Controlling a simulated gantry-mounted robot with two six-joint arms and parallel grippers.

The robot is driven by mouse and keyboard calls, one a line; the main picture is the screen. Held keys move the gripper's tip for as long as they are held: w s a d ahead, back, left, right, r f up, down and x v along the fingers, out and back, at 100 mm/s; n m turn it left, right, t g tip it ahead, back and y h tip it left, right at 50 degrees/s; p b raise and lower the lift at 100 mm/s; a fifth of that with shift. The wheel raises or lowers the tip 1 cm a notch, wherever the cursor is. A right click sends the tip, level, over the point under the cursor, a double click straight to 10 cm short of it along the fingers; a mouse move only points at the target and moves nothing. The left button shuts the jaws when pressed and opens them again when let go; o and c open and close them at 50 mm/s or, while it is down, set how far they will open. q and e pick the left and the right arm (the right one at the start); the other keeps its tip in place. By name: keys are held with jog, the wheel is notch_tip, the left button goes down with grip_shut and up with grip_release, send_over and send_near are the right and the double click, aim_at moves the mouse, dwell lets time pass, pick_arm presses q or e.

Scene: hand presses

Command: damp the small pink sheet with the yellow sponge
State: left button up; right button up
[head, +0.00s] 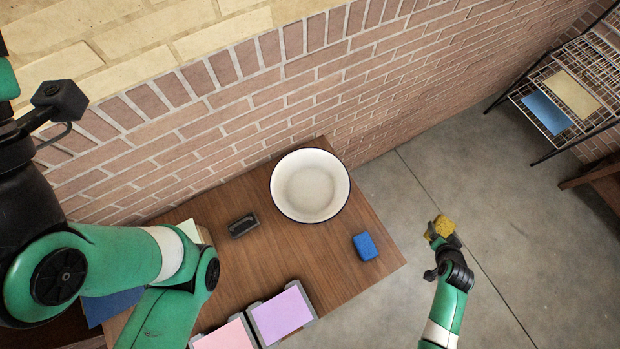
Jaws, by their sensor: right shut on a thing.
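The yellow sponge (443,226) is held in my right gripper (438,236), which is shut on it. The gripper and sponge are over the grey floor, to the right of the table's right corner. The small pink sheet (224,337) lies on a grey board at the front edge of the table, partly cut off by the bottom of the head view. My left arm comes in from the left, and its gripper is out of view.
The wooden table (350,285) bears a white bowl (310,185), a blue sponge (365,246), a dark block-like object (243,225) and a purple sheet (282,314) beside the pink one. A wire rack (575,95) with blue and yellow sheets stands at upper right. A brick wall runs behind.

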aim_at(445, 226)
notch_tip(445, 226, up, 3)
jog(key=shift+f+p, duration=0.2)
jog(key=shift+p, duration=1.05)
jog(key=shift+r, duration=0.7)
